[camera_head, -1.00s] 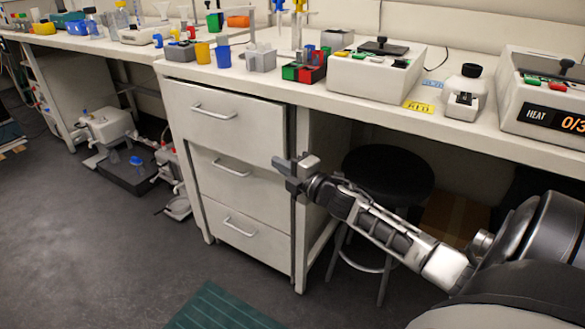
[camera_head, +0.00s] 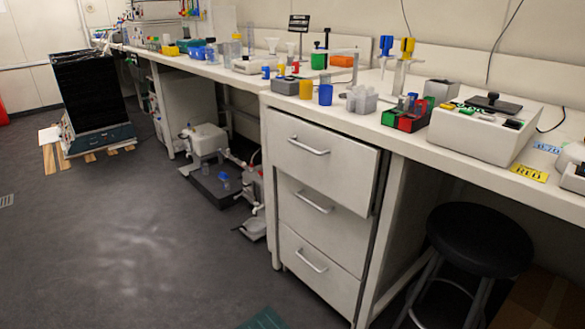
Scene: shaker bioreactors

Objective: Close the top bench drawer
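The top bench drawer (camera_head: 332,167) is the uppermost of three white drawers in the cabinet under the bench, in the middle of the head view. Its front stands out a little from the cabinet and past the drawer below, with a dark gap along its right edge, so it is slightly open. Its silver bar handle (camera_head: 309,146) faces me. The middle drawer (camera_head: 318,218) and bottom drawer (camera_head: 316,272) look shut. Neither of my grippers is in view.
A black stool (camera_head: 480,240) stands under the bench right of the drawers. The benchtop (camera_head: 375,127) holds racks, cups and a white device (camera_head: 482,130). Pump-like equipment (camera_head: 208,145) sits on the floor left of the cabinet. The floor (camera_head: 130,240) in front is clear.

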